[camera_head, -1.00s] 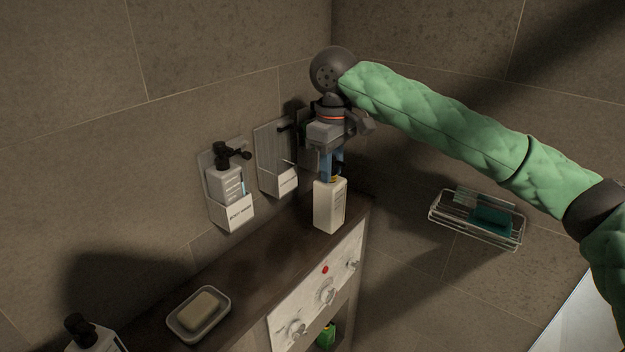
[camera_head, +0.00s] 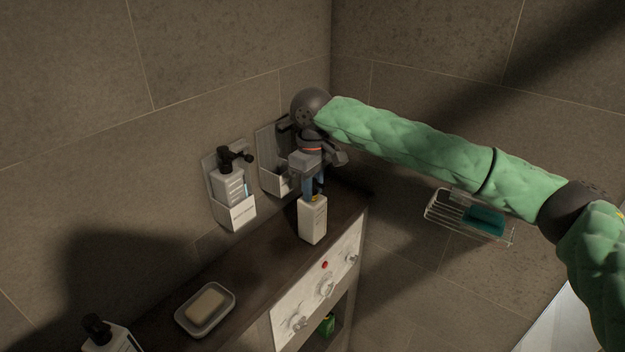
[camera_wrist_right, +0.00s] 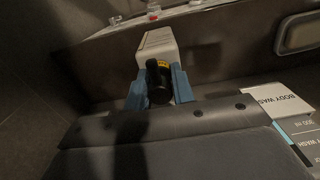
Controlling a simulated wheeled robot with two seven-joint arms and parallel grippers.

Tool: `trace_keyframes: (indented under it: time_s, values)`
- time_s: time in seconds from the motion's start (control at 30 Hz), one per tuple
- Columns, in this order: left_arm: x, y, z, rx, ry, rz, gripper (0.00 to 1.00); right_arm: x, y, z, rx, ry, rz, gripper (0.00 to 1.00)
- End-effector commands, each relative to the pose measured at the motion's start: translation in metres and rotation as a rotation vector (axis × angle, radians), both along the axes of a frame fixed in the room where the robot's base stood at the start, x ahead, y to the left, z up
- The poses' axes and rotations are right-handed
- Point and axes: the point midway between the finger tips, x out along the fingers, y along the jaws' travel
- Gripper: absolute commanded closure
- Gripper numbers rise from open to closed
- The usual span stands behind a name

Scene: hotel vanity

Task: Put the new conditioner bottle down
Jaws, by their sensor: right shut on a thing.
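The conditioner bottle (camera_head: 313,222) is a white, boxy bottle, upright on or just above the dark ledge (camera_head: 262,252); I cannot tell whether its base touches. My right gripper (camera_head: 314,192) comes down from above and is shut around the top of the bottle. In the right wrist view the bottle (camera_wrist_right: 157,42) shows its black and yellow top between the blue fingers (camera_wrist_right: 157,88). A grey wall holder (camera_head: 274,170) is behind the gripper and partly hidden by it. My left gripper is not in view.
A body wash bottle (camera_head: 229,185) sits in a labelled wall holder (camera_head: 240,214). A soap dish (camera_head: 205,309) with soap and another pump bottle (camera_head: 110,340) stand at the ledge's left. A wire basket (camera_head: 470,218) hangs on the right wall. Tap knobs line the ledge's front.

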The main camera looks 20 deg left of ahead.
Motion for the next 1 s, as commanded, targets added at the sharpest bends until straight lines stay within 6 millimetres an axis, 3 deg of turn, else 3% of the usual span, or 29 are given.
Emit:
trace_keyframes:
  time_s: [0.27, 0.4, 0.43, 0.53, 1.0]
  values:
    - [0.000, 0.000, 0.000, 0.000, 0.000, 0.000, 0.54, 0.000, 0.000, -0.001, 0.001, 0.000, 0.000, 1.00]
    - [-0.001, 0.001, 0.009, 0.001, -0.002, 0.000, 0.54, 0.000, 0.000, -0.004, 0.001, 0.001, 0.000, 1.00]
    - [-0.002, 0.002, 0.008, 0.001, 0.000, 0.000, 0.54, 0.000, 0.000, -0.004, 0.000, 0.001, 0.000, 0.72]
    - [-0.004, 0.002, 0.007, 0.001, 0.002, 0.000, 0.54, 0.000, 0.000, -0.004, 0.000, 0.000, 0.000, 0.54]
    - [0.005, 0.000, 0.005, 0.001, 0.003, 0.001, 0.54, 0.000, 0.001, 0.006, 0.002, -0.002, 0.000, 0.54]
